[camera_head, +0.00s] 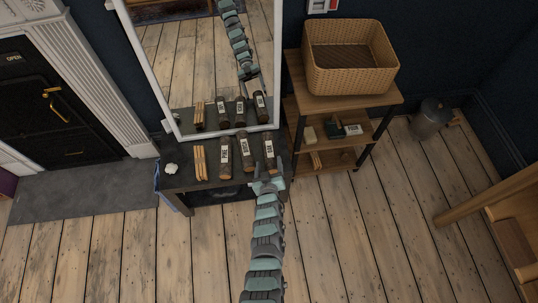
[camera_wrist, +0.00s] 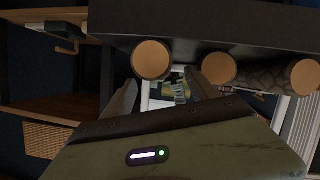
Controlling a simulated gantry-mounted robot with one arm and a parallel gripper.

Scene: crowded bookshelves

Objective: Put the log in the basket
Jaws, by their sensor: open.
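Three dark-barked logs with white labels lie side by side on a low dark table (camera_head: 188,183): a left log (camera_head: 224,157), a middle log (camera_head: 245,153) and a right log (camera_head: 269,151). Their pale round ends, including one nearest the fingers (camera_wrist: 151,59), show in the wrist view, which looks upside down. My gripper (camera_head: 268,186) is open and empty at the table's front edge, just before the right log; its fingers (camera_wrist: 163,92) also show in the wrist view. The wicker basket (camera_head: 350,80) stands empty on the shelf unit's top; part of it shows in the wrist view (camera_wrist: 45,138).
A white-framed mirror (camera_head: 281,60) behind the table reflects the logs and my arm. Wooden sticks (camera_head: 200,163) and a small white object (camera_head: 171,168) lie left of the logs. The wooden shelf unit (camera_head: 297,103) stands right of the table. Front floor is largely clear.

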